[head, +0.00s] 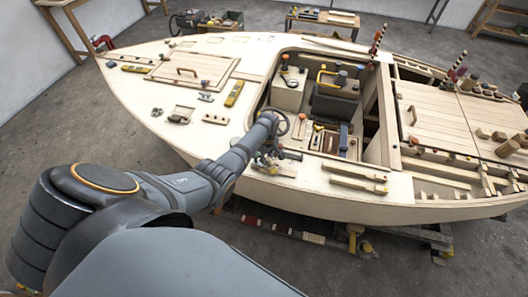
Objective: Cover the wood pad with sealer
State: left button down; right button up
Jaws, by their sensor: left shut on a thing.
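My left arm reaches from the lower left to the near edge of the boat's cockpit. My left gripper (268,160) is at that edge, small and partly hidden by its own wrist. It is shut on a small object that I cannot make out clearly. I cannot tell for certain which piece is the wood pad or where the sealer is. A small pale wood piece (215,119) lies on the deck, left of the gripper and apart from it. My right gripper is not in view.
The plywood boat hull (140,90) fills the middle. Its cockpit holds a steering wheel (278,124), a dark seat box (334,103) and several tools. Wood strips (358,178) lie on the near side deck.

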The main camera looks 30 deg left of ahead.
aim_at(273, 164)
pick_arm(q)
jog(key=d, duration=0.3)
jog(key=shift+w+d+f, duration=0.1)
jog(key=shift+w+f, duration=0.05)
jog(key=shift+w, duration=0.05)
jog(key=shift+w+d, duration=0.15)
jog(key=shift+d, duration=0.4)
jog(key=shift+w+d+r, duration=0.1)
jog(key=shift+w+d, duration=0.2)
jog(key=shift+d, duration=0.25)
jog(key=shift+w+d+r, duration=0.1)
jog(key=shift+w+d, duration=0.15)
jog(key=shift+d, duration=0.3)
jog(key=shift+w+d+f+b, duration=0.1)
jog(key=shift+w+d+b, duration=0.2)
jog(key=shift+d, duration=0.4)
jog(key=shift+w+d+b, duration=0.15)
jog(key=shift+d+b, duration=0.2)
jog(key=shift+d, duration=0.3)
jog(key=shift+w+d, duration=0.1)
jog(key=shift+d, duration=0.2)
jog(key=shift+w+d+f+b, duration=0.1)
jog(key=shift+w+d+b, duration=0.15)
jog(key=shift+d+b, duration=0.5)
jog(key=shift+w+d, duration=0.2)
jog(key=shift+d, duration=0.7)
